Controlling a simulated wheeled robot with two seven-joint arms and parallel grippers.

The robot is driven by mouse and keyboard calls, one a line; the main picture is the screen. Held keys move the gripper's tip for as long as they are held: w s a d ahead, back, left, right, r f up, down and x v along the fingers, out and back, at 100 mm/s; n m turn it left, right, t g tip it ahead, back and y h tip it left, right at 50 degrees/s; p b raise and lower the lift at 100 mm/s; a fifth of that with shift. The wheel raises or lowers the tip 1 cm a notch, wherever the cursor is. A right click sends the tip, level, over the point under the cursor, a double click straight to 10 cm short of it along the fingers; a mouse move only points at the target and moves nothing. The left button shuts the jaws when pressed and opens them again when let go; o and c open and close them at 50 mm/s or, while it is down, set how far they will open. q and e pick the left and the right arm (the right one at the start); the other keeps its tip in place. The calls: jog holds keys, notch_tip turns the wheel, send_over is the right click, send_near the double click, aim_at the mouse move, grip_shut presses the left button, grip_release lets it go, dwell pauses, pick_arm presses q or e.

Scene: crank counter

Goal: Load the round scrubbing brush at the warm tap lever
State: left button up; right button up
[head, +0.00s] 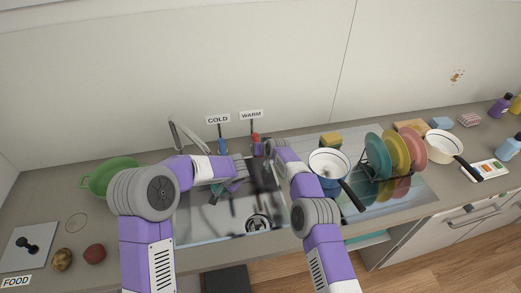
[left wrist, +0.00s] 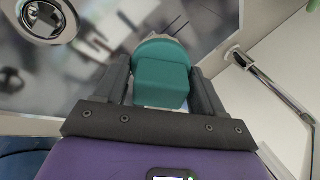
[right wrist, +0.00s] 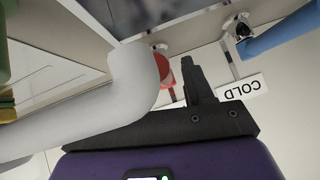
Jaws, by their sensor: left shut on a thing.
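My left gripper (head: 238,172) is over the sink and shut on a teal thing (left wrist: 162,75), which looks like the round scrubbing brush. In the head view, a small teal part (head: 215,198) shows under the gripper. Its bristles cannot be made out. The red warm tap lever (head: 256,139) stands at the back of the counter, under the WARM sign (head: 251,114). My right gripper (head: 270,148) is close beside it. In the right wrist view, the red lever (right wrist: 163,70) shows beside one finger; a pale curved thing (right wrist: 135,80) hides the other finger.
The blue cold lever (head: 221,145) and COLD sign (head: 217,119) are to the left. A white-and-blue pan (head: 329,160) and a rack of coloured plates (head: 374,155) stand to the right. A green colander (head: 100,178) is at the left.

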grip_shut()
jog(key=shift+s+a+m+t+h, duration=0.15)
jog(key=shift+a+m+t+h, duration=0.15)
jog(key=shift+a+m+h, duration=0.6)
jog(key=shift+d, duration=0.1)
jog(key=shift+o, duration=0.2)
grip_release()
jog(key=shift+r, duration=0.1)
jog(key=v, duration=1.2)
jog(key=shift+d, duration=0.2)
